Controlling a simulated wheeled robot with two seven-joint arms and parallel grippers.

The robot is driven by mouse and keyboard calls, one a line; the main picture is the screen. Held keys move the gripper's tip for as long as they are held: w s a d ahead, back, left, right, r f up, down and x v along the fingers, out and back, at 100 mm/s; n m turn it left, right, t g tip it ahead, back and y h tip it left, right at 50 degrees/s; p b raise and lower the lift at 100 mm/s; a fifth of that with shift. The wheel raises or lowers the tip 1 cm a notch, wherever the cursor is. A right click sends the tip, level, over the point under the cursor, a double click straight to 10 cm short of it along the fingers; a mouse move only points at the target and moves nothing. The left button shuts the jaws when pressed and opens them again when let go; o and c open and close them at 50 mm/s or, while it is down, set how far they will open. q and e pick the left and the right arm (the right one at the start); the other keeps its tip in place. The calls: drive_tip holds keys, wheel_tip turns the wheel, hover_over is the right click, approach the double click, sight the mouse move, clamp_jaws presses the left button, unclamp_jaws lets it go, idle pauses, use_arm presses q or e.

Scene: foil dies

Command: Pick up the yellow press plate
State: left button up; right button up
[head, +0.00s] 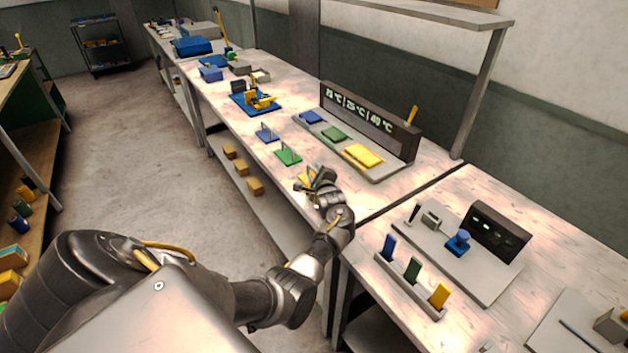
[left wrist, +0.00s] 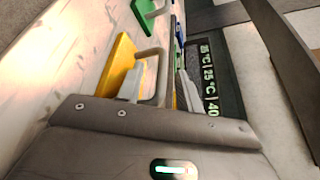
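The yellow press plate (head: 304,181) lies on the near edge of the long bench, partly hidden by my left gripper (head: 317,178). In the left wrist view the yellow plate (left wrist: 119,58) shows with its grey loop handle (left wrist: 161,75) standing up from it. My left gripper (left wrist: 160,90) is close over it, with one pale finger on each side of the handle; the fingers look apart. I cannot tell whether either finger touches the handle. My right gripper is not in view.
A green press plate (head: 288,157) and a blue one (head: 266,135) stand farther along the bench. Behind them a grey station holds blue, green and yellow pads (head: 364,155) below a temperature display (head: 362,112). A second bench (head: 560,240) is at right.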

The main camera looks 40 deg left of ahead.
use_arm(q)
drive_tip(key=shift+w+a, duration=0.1)
drive_tip(key=shift+c, duration=0.9)
clamp_jaws()
drive_tip(key=shift+r, duration=0.15)
